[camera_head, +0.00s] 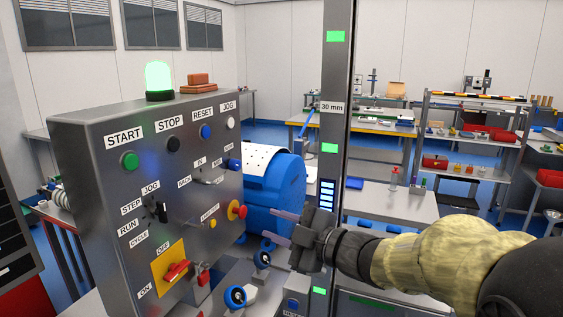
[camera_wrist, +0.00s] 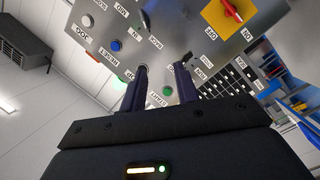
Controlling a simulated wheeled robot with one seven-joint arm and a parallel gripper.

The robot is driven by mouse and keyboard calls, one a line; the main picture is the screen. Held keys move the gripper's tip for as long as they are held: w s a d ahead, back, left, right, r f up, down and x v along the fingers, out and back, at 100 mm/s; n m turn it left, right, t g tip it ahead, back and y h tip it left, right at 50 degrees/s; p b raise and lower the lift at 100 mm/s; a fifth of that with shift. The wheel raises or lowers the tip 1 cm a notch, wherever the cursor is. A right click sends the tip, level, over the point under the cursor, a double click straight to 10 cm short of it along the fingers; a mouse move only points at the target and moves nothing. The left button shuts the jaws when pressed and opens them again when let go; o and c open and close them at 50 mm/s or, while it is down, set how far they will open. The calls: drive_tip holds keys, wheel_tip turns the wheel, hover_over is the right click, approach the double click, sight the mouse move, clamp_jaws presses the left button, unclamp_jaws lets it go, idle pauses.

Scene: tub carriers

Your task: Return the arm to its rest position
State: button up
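My gripper (camera_head: 272,226) is in front of the grey control panel (camera_head: 105,200), to the right of its labelled face. Its two dark fingers are apart with nothing held between them. In the wrist view my gripper (camera_wrist: 160,72) also shows two separated fingers, with the panel (camera_wrist: 215,50) beyond them. My arm reaches in from the lower right of the head view, with a yellowish cover over part of it. The gripper appears clear of the panel's buttons, but the exact gap cannot be told.
A metal post (camera_head: 336,110) with green lights stands just behind my gripper. A blue drum (camera_head: 275,195) is behind the panel. The red and yellow knob (camera_head: 237,210) and red switch (camera_head: 174,271) stick out from the panel. Shelves (camera_head: 470,140) stand at the back right.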

drive_tip(key=w+d+f+m+t+h+p, duration=0.1)
drive_tip(key=d+f+m+h+p, duration=0.4)
drive_tip(key=d+f+m+h, duration=0.55)
drive_tip(key=s+d+f+m+g+h+p, duration=0.1)
drive_tip(key=s+d+f+m+g, duration=0.1)
drive_tip(key=s, duration=0.6)
drive_tip(key=s+d+f+m+g+h+p, duration=0.2)
drive_tip(key=s+d+f+m+g, duration=0.1)
drive_tip(key=s+m+g, duration=0.3)
drive_tip(key=s+f+m, duration=0.1)
drive_tip(key=s+m, duration=0.1)
drive_tip(key=m, duration=0.1)
drive_tip(key=shift+d+f+g, duration=0.2)
drive_tip(key=shift+g, duration=0.2)
drive_tip(key=shift+w+d, duration=0.1)
drive_tip(key=shift+w, duration=0.05)
